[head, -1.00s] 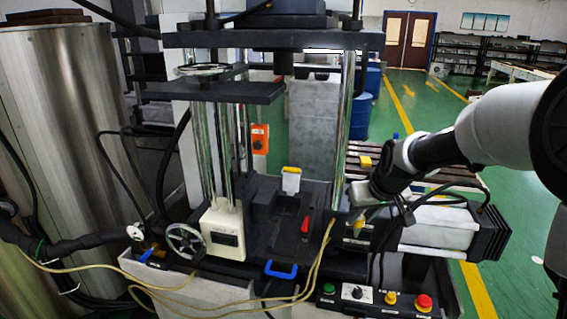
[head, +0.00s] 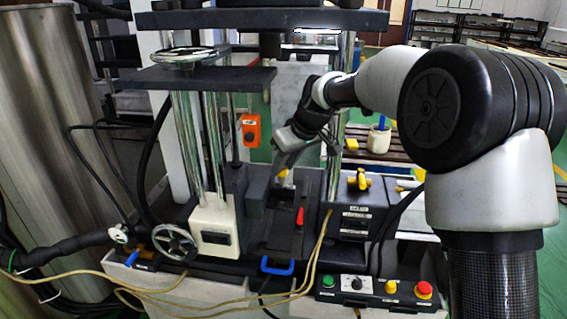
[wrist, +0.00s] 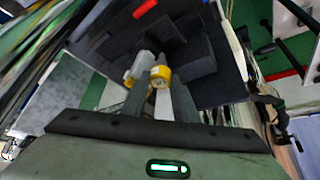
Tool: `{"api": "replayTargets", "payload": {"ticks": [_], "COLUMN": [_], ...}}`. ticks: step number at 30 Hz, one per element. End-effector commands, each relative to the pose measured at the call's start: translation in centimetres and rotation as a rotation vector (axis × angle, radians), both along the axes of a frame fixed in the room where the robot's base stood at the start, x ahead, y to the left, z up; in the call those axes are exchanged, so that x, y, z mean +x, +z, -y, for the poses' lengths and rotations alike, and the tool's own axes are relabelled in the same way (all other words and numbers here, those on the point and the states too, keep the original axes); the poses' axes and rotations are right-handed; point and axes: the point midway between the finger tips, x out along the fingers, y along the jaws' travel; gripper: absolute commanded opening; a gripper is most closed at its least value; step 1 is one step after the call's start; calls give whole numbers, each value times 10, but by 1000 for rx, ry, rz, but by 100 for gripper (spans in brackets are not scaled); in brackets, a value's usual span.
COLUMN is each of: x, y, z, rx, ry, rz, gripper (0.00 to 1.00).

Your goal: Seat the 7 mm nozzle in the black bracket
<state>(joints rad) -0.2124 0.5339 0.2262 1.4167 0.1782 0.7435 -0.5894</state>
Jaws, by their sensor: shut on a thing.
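My gripper (head: 285,160) is over the black fixture inside the press frame, pointing down. In the wrist view my gripper (wrist: 160,75) is shut on a pale piece with a yellow collar (wrist: 161,77), which I take as the nozzle. Its size marking is not readable. A second white piece with a yellow band (wrist: 141,66) shows just beside the left finger. The black bracket seems to be part of the dark stepped fixture (head: 256,190); its socket is hidden by my gripper. I cannot tell whether the nozzle touches the bracket.
Chrome press columns (head: 211,140) and a handwheel (head: 174,243) stand on the left. A black box with a yellow handle-like part (head: 359,181) is on the right. A red handle (head: 300,216) and blue handle (head: 277,267) are in front. Yellow hoses (head: 316,255) hang at the front.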

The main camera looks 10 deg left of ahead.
Motion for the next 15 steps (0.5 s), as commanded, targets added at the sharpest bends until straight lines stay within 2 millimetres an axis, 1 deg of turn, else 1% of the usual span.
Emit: {"api": "replayTargets", "payload": {"ticks": [1, 15], "x": [0, 0], "y": [-6, -39], "z": [0, 0], "rx": [0, 0], "ry": [0, 0], "rz": [0, 0], "gripper": [4, 4]}}
